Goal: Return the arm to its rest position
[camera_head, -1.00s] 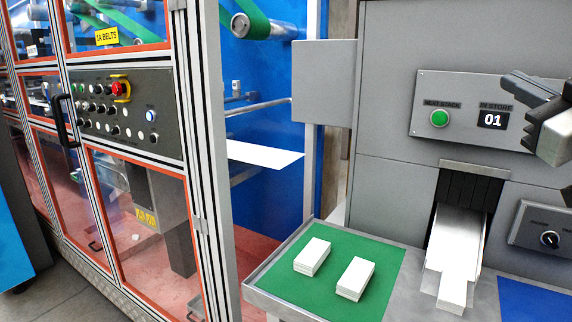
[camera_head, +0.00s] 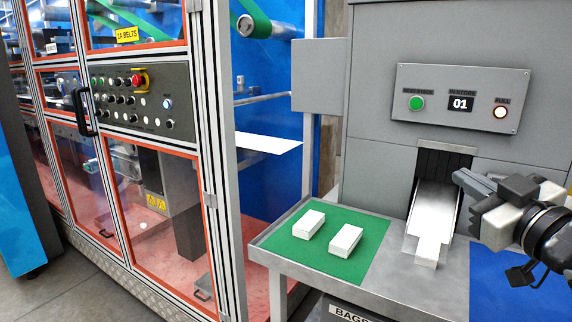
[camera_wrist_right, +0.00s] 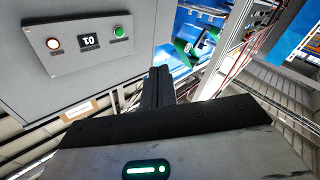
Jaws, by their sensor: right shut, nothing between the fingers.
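My right gripper (camera_head: 464,180) is shut and empty. In the head view it comes in from the right, in front of the grey machine, just right of the chute (camera_head: 434,215). In the right wrist view its closed fingers (camera_wrist_right: 158,88) point up the picture. The control panel (camera_head: 458,98) has a green button (camera_head: 415,103), a display reading 01 and a lit lamp (camera_head: 500,112) marked FULL. The panel also shows in the right wrist view (camera_wrist_right: 88,45). My left gripper is in neither view.
Two white stacks (camera_head: 308,224) (camera_head: 345,240) lie on the green mat (camera_head: 300,252). Another white stack (camera_head: 427,250) is at the chute's lower end. A blue mat (camera_head: 505,280) lies to the right. A framed machine with a black handle (camera_head: 82,112) stands at left.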

